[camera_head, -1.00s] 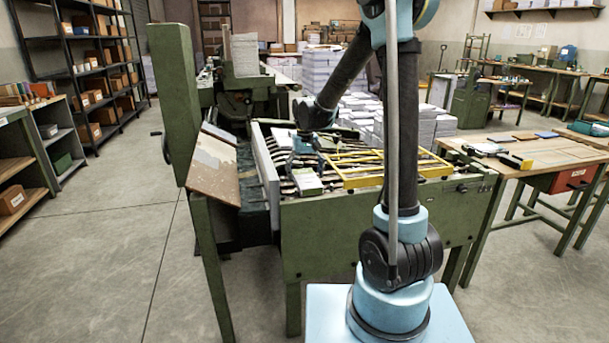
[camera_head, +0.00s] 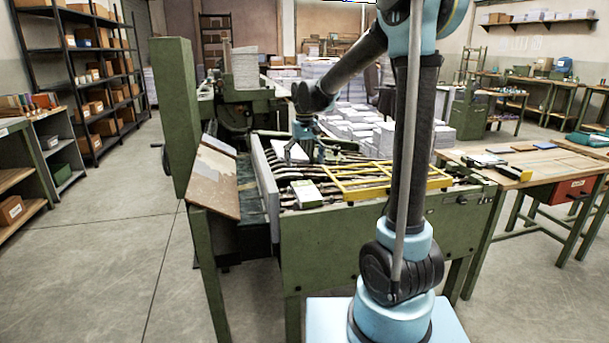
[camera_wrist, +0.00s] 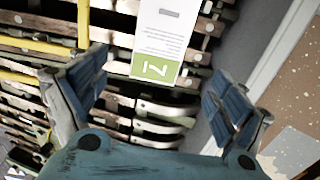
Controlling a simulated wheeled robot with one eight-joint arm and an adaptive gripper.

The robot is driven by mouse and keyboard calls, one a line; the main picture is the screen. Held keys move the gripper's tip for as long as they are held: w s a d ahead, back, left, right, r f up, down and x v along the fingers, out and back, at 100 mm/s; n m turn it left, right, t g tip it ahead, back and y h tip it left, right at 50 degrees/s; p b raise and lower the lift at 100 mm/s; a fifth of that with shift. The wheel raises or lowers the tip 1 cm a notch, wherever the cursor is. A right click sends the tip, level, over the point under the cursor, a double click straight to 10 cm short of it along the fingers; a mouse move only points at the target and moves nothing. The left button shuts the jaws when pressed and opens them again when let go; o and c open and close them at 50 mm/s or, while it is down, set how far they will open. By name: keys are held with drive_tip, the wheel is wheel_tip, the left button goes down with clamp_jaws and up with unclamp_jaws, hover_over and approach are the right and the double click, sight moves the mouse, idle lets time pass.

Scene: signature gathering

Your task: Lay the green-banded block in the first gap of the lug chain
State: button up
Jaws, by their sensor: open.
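The green-banded block (camera_head: 308,194), white with a green end, lies on the lug chain (camera_head: 345,197) near its front left. In the wrist view the block (camera_wrist: 160,40) shows its printed white top and green band, on or among the chain's slats. I cannot tell which gap it is in. My gripper (camera_head: 308,152) is behind the block in the head view, apart from it. In the wrist view my gripper (camera_wrist: 156,66) is open, its blue pads spread to either side of the block's green end, with nothing held.
A yellow frame (camera_head: 385,178) covers the chain's right part. A pale side wall (camera_head: 266,185) runs along its left, with a speckled board (camera_head: 212,180) beyond. A green post (camera_head: 178,115) rises at the left. A wooden bench (camera_head: 520,165) stands at the right.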

drive_tip(key=s+d+r, duration=0.3)
drive_tip(key=s+d, duration=0.6)
drive_tip(key=s+d+f+m, duration=0.1)
drive_tip(key=s+d+f, duration=0.3)
drive_tip(key=s, duration=0.3)
drive_tip(key=s+d+f+m+t, duration=0.1)
drive_tip(key=s+d+f, duration=0.3)
drive_tip(key=s, duration=0.4)
drive_tip(key=s+d+f+m+t, duration=0.1)
drive_tip(key=s+d+f, duration=0.3)
drive_tip(key=s, duration=0.3)
drive_tip(key=shift+s+d+f, duration=0.15)
drive_tip(key=shift+s+f, duration=0.25)
drive_tip(key=shift+f, duration=0.05)
drive_tip(key=shift+c, duration=0.3)
